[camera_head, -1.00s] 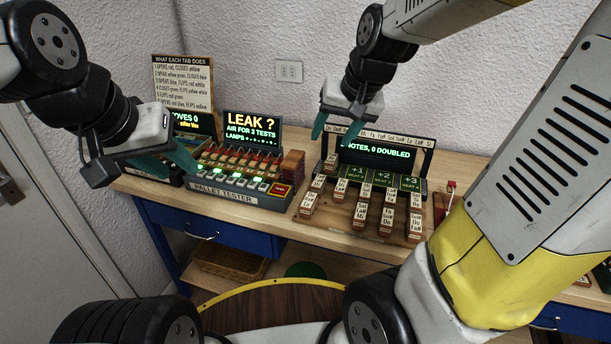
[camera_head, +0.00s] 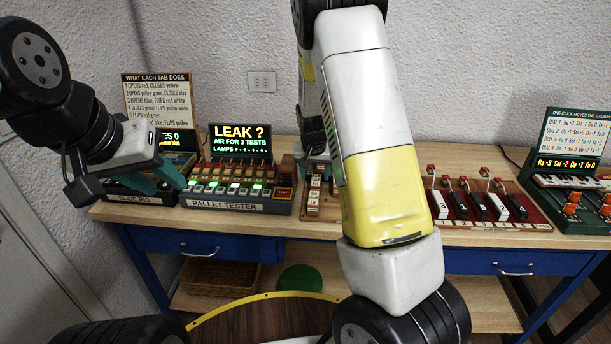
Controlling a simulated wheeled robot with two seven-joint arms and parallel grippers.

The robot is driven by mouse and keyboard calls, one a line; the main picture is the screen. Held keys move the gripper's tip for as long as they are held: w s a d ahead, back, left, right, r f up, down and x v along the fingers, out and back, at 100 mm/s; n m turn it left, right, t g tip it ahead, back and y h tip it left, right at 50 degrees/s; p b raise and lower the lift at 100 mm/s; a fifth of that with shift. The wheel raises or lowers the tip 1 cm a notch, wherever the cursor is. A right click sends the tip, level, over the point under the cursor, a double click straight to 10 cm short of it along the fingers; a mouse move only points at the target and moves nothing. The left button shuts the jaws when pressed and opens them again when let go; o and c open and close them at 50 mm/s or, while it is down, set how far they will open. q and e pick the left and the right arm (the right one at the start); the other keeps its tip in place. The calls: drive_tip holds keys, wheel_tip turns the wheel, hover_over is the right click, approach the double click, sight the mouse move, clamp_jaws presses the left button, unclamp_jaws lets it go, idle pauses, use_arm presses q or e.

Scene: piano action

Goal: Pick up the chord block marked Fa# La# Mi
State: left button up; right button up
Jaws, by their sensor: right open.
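The chord block station (camera_head: 320,231) is mostly hidden behind my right arm. Only a few of its wooden chord blocks (camera_head: 314,196) show, at its left edge, and their marks are too small to read. I cannot tell which block is marked Fa# La# Mi; it may be hidden. My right gripper (camera_head: 336,172) is largely covered by its own arm; a bit of its body and a teal finger show over the back of the station. It is open. My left gripper (camera_head: 163,182) is open, with teal fingers apart, over the slide rig and the left end of the pallet tester.
The pallet tester (camera_head: 225,207) reads "LEAK ?" and stands left of the chord station. The slide rig (camera_head: 133,199) is further left. Right of my arm are a red board with switches and black and white keys (camera_head: 480,207) and a gauge device (camera_head: 570,180). A wall socket is behind.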

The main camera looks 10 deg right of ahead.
sight(316, 180)
drive_tip(key=x, duration=0.4)
drive_tip(key=shift+d+f, duration=0.15)
drive_tip(key=shift+f, duration=0.2)
clamp_jaws()
